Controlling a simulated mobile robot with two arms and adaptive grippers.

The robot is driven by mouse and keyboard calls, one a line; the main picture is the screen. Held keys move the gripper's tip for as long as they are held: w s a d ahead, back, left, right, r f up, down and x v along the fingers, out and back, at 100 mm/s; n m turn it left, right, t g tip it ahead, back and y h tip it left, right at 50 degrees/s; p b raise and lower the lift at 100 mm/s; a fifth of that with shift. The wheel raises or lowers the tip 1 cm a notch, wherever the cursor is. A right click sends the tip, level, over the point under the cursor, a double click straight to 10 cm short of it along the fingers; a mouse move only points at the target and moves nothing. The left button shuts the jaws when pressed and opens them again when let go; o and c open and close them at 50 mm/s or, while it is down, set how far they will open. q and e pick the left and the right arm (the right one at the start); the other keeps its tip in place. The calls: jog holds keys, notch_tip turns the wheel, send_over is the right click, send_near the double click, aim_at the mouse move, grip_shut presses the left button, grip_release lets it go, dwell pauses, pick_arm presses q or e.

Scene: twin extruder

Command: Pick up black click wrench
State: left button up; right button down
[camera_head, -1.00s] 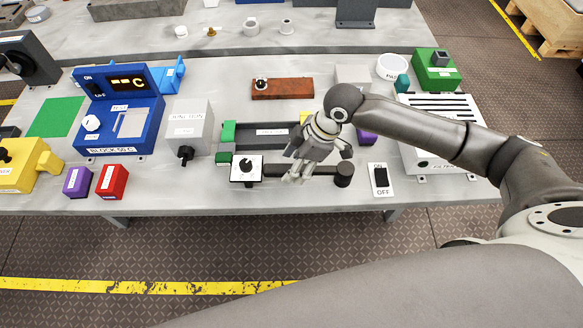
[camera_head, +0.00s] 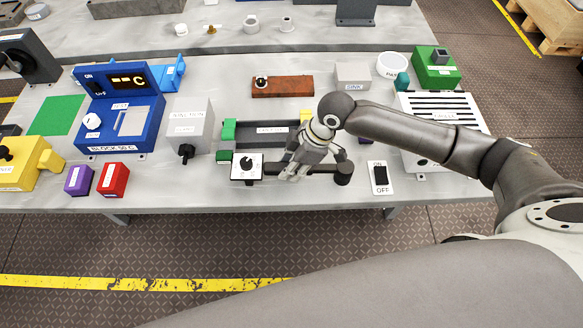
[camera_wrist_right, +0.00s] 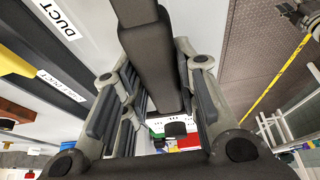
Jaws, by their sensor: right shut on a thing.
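The black click wrench (camera_head: 344,173) lies near the front edge of the table, a dark bar with a thick round right end. Its left part reaches the white box with a black knob (camera_head: 246,166); I cannot tell whether they touch. My right gripper (camera_head: 292,172) is at the middle of the bar, shut on it. In the right wrist view, the dark bar (camera_wrist_right: 150,62) runs between the fingers of the right gripper (camera_wrist_right: 158,100). The fingers hide part of the bar. I cannot see clear space under it. My left gripper is not in view.
A grey duct tray (camera_head: 262,130) lies just behind the wrench. A white ON/OFF switch (camera_head: 380,178) is to its right. A grey junction box (camera_head: 188,124) and red block (camera_head: 113,179) stand to the left. A brown block (camera_head: 282,87) lies farther back.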

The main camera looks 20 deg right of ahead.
jog(key=shift+w+r, duration=0.1)
jog(key=shift+r+b, duration=0.3)
jog(key=shift+r, duration=0.15)
notch_tip(320, 180, up, 2)
jog(key=shift+a+r+b, duration=0.1)
jog(key=shift+r+b, duration=0.1)
jog(key=shift+b, duration=0.3)
jog(key=s+a+r+b, duration=0.2)
jog(key=s+a+r, duration=0.2)
jog(key=s+r, duration=0.5)
jog(key=s, duration=0.4)
jog(key=shift+s+r, duration=0.3)
jog(key=c, duration=1.6)
grip_release()
jog(key=shift+c, duration=0.2)
grip_shut()
